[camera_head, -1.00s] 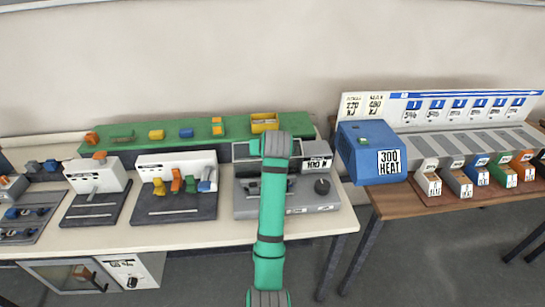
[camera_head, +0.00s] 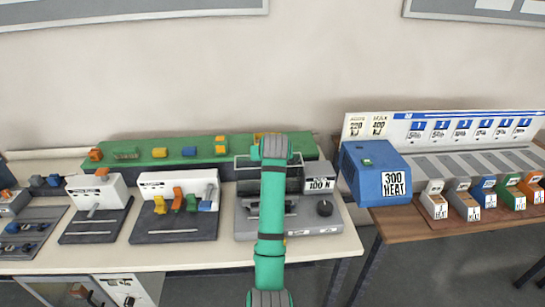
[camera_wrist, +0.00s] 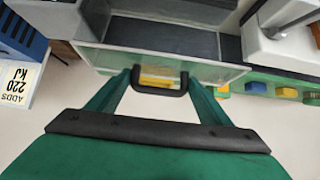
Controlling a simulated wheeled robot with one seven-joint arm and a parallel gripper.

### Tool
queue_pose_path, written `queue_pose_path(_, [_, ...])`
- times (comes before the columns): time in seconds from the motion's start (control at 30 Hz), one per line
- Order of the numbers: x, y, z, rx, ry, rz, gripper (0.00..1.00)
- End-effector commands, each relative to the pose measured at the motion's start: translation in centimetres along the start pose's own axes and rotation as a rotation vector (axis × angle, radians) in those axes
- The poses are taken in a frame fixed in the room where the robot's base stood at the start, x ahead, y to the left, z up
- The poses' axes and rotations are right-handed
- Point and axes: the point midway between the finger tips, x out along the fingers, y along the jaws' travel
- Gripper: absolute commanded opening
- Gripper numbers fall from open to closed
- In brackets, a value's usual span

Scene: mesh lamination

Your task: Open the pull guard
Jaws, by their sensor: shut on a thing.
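The pull tester (camera_head: 270,222), a grey machine with a "100 N" label, stands on the cream table near the middle of the head view. My gripper (camera_wrist: 160,82) is shut on this handle, one green finger at each end. The arm hides my fingertips in the head view.
A blue "300 HEAT" box (camera_head: 372,175) stands close on the right, on the brown table. Grey units with coloured levers (camera_head: 178,205) stand to the left. A green strip (camera_head: 130,150) with small coloured blocks lies behind.

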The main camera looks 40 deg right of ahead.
Motion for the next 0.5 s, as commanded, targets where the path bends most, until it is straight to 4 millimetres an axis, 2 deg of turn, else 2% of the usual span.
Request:
queue_pose_path(0.03, [-0.51,0.83,-0.87,0.007,0.021,0.012,0.32])
queue_pose_path(0.17, [-0.54,0.87,-0.90,0.007,0.022,0.012,0.32])
queue_pose_path(0.2, [-0.54,0.89,-0.91,0.007,0.022,0.012,0.77])
queue_pose_path(0.23, [-0.55,0.90,-0.92,0.007,0.022,0.013,0.80])
queue_pose_path(0.5, [-0.25,0.43,-0.46,0.003,0.012,0.006,0.80])
